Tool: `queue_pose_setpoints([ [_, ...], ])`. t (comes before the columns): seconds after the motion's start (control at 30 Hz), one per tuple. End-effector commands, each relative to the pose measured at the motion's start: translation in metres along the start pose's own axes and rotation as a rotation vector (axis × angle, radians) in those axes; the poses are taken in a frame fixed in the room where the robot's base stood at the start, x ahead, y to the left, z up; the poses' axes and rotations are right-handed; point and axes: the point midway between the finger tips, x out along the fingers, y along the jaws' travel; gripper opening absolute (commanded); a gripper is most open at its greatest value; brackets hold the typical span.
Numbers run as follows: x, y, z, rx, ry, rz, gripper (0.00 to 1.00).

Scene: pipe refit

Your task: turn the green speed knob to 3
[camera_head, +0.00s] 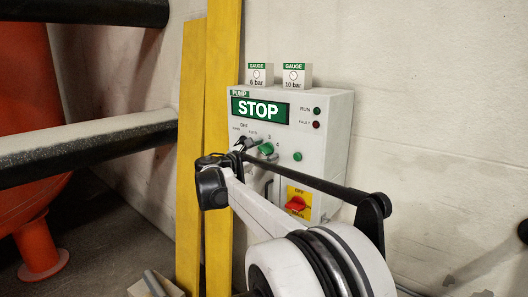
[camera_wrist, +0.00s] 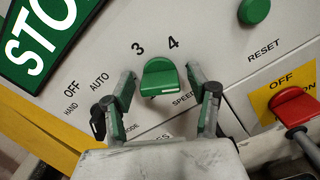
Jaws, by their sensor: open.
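The green speed knob (camera_wrist: 159,76) is on the white pump panel, below the printed numbers 3 and 4. It also shows in the head view (camera_head: 266,148), partly beside my arm. A short white mark shows near its lower right edge in the wrist view; I cannot tell for certain which number it points to. My gripper (camera_wrist: 162,71) is open, with one finger on each side of the knob. Small gaps seem to show between fingers and knob. The rest of the speed scale is hidden.
A black mode selector (camera_wrist: 98,124) sits close to the left finger. A red switch (camera_wrist: 296,108) on a yellow plate is at the right. A green reset button (camera_wrist: 254,10) is above. The display (camera_head: 260,109) reads STOP. Yellow planks (camera_head: 221,60) stand left of the panel.

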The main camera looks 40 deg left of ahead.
Motion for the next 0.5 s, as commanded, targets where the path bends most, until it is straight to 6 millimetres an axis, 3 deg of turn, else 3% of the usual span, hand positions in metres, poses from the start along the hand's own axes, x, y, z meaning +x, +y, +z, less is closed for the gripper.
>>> queue_pose_setpoints([
  [0.23,-0.015,0.0,0.0,0.0,0.0,0.001,0.54],
  [0.5,-0.067,0.001,0.0,0.0,0.002,0.003,0.54],
])
